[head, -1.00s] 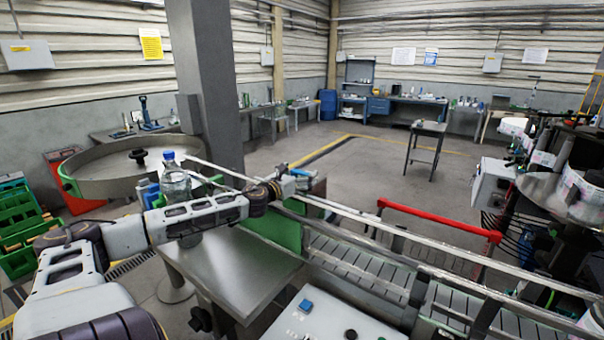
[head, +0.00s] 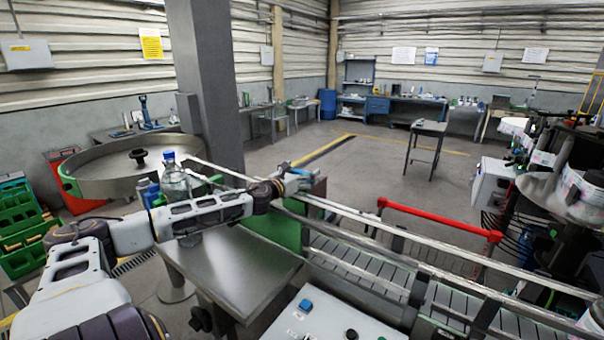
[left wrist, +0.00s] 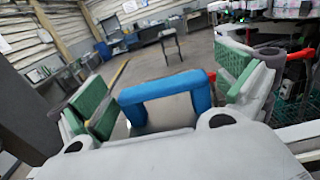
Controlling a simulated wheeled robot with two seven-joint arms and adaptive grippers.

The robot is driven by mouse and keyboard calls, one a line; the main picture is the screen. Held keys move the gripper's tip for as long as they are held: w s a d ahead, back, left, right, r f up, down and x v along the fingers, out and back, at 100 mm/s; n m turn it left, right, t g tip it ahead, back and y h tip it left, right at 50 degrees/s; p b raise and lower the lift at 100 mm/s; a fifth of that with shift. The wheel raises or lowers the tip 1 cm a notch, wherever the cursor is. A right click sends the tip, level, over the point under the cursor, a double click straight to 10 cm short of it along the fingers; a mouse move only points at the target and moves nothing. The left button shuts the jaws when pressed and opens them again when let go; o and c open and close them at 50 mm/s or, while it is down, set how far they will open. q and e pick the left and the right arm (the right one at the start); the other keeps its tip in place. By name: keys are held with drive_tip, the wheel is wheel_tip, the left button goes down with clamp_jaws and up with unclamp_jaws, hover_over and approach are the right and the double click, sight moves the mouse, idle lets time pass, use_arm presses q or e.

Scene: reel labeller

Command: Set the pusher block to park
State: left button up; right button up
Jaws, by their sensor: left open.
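My left gripper (head: 297,178) is at the left end of the conveyor rails. In the left wrist view its green-padded fingers (left wrist: 170,92) are spread wide. A blue arched handle (left wrist: 165,95), which looks like the pusher block's grip, stands between or just beyond the fingers, with a gap on each side. In the head view only a small blue part (head: 305,162) shows beside the gripper; the rest is hidden behind the gripper. Any park marking cannot be made out. My right gripper is not in view.
A clear bottle with a blue cap (head: 174,178) stands behind my left forearm, near the round turntable (head: 100,182). The slatted conveyor (head: 370,270) runs to the lower right with metal rails. A control panel (head: 330,325) with a blue button sits in front. A red bar (head: 440,219) lies beyond.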

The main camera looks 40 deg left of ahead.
use_arm(q)
drive_tip(key=shift+c, duration=0.3)
drive_tip(key=c, duration=1.4)
drive_tip(key=shift+o, duration=0.2)
drive_tip(key=shift+d, duration=0.2)
